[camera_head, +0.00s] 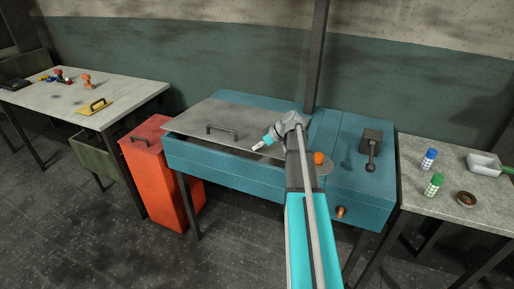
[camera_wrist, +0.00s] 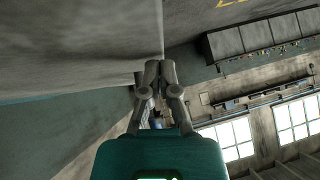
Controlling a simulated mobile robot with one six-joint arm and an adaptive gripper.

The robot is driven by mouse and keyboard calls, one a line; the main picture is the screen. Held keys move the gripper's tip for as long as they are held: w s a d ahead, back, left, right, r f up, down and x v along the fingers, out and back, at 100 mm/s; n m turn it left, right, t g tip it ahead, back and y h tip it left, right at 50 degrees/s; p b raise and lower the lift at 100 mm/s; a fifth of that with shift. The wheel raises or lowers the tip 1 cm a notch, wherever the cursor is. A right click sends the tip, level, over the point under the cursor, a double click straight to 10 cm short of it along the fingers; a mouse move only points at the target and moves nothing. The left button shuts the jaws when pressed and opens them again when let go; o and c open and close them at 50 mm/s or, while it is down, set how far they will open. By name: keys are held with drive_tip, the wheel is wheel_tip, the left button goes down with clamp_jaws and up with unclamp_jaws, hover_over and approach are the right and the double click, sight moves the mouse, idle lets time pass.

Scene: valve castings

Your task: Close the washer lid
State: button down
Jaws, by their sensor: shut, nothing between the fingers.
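The washer (camera_head: 222,169) is a teal cabinet on legs in the middle of the head view. Its grey lid (camera_head: 198,117) with a dark bar handle (camera_head: 222,130) lies over the left part. A dark gap shows under the lid's front edge, so it looks a little raised there. My gripper (camera_head: 258,146) is at the lid's front right, near the edge; I cannot tell if it touches. In the wrist view my gripper (camera_wrist: 159,70) has its fingers together and empty, with a grey surface, likely the lid (camera_wrist: 75,45), filling the upper left.
An orange bin (camera_head: 162,172) stands left of the washer. A left bench (camera_head: 130,95) holds a yellow plate and small parts. A right table (camera_head: 440,215) holds a blue-capped bottle (camera_head: 428,159), a green-capped bottle (camera_head: 433,186) and a scoop. A lever box (camera_head: 372,138) sits on the washer's right top.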

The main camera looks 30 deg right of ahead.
drive_tip(key=shift+w+d+r+p, duration=0.1)
drive_tip(key=shift+r+p, duration=1.9)
drive_tip(key=shift+r, duration=0.05)
drive_tip(key=p+v, duration=0.6)
drive_tip(key=v, duration=0.4)
drive_tip(key=shift+s+a+p, duration=0.2)
drive_tip(key=shift+a+p, duration=0.1)
drive_tip(key=shift+p, duration=0.1)
drive_tip(key=c, duration=0.9)
unclamp_jaws()
drive_tip(key=shift+a, duration=0.35)
drive_tip(key=o, duration=0.3)
drive_tip(key=s+a+f+m+g+h, duration=0.1)
drive_tip(key=s+a+f+g, duration=0.1)
drive_tip(key=a, duration=0.6)
drive_tip(key=s+a+f+m+g+h, duration=0.1)
drive_tip(key=s+a, duration=0.1)
drive_tip(key=a, duration=0.7)
drive_tip(key=shift+f+m+g, duration=0.3)
drive_tip(key=shift+f+g, duration=0.1)
drive_tip(key=s+a+f+m+g+h, duration=0.2)
drive_tip(key=s+a+h, duration=0.3)
drive_tip(key=s+a, duration=0.5)
drive_tip(key=shift+s+a+m, duration=0.35)
drive_tip(key=shift+a+m, duration=0.55)
drive_tip(key=shift+a, duration=1.35)
drive_tip(key=shift+d, duration=0.1)
